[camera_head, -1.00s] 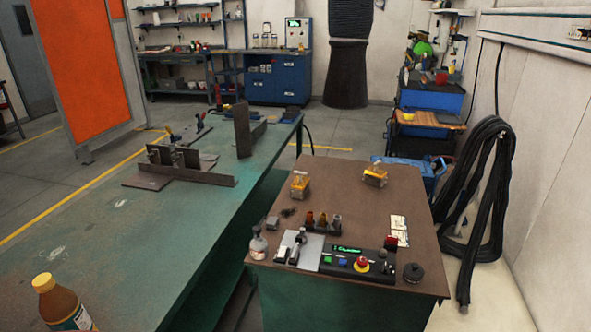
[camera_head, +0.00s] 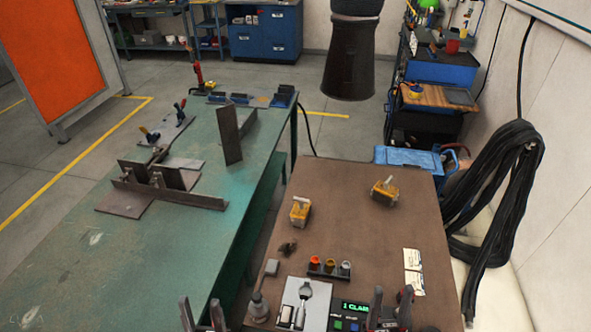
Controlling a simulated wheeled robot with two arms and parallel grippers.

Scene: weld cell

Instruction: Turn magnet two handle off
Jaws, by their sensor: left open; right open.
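Two yellow block-shaped devices with small handles on top, which look like magnets, stand on the brown table (camera_head: 400,240). One device (camera_head: 300,211) is left of centre and the other device (camera_head: 384,191) is further back and right. I cannot read which is magnet two, nor tell the handle positions. My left gripper (camera_head: 202,316) shows at the bottom edge, left of the brown table's front, open and empty. My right gripper (camera_head: 390,308) is open and empty over the table's front, in front of the control panel (camera_head: 352,308) and partly covering it. Both grippers are well short of the yellow devices.
A rack with several small cylinders (camera_head: 329,268), a grey plate with tools (camera_head: 303,300), a bottle (camera_head: 258,307) and white cards (camera_head: 412,270) occupy the brown table's front. A green table (camera_head: 110,260) with metal plates (camera_head: 168,193) lies left. Black hoses (camera_head: 500,205) hang at right.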

